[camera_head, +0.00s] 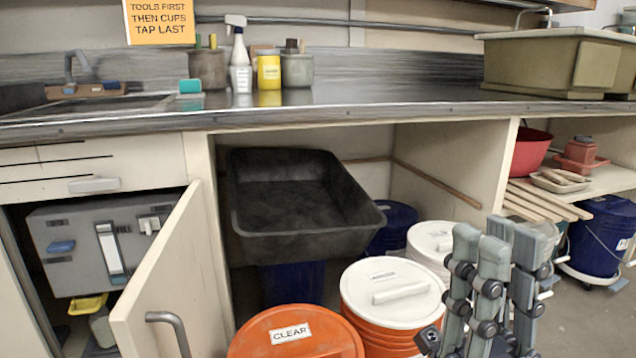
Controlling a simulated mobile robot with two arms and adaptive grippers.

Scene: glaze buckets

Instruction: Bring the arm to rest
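My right gripper (497,270) stands at the lower right of the head view, in front of the open bay under the counter. Its grey jointed fingers point up, roughly straight and side by side, with their tips apart. I see nothing held between them. It overlaps the right edge of the orange bucket with the white lid (378,277) in the picture; I see no clear contact. My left gripper is not in view.
An orange CLEAR-labelled lid (318,338) is low in front. A black tub (289,200) fills the bay. An open cabinet door (172,284) juts out at left. Wooden slats (545,203) and a blue bucket (598,240) are at right. Floor (585,322) shows at lower right.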

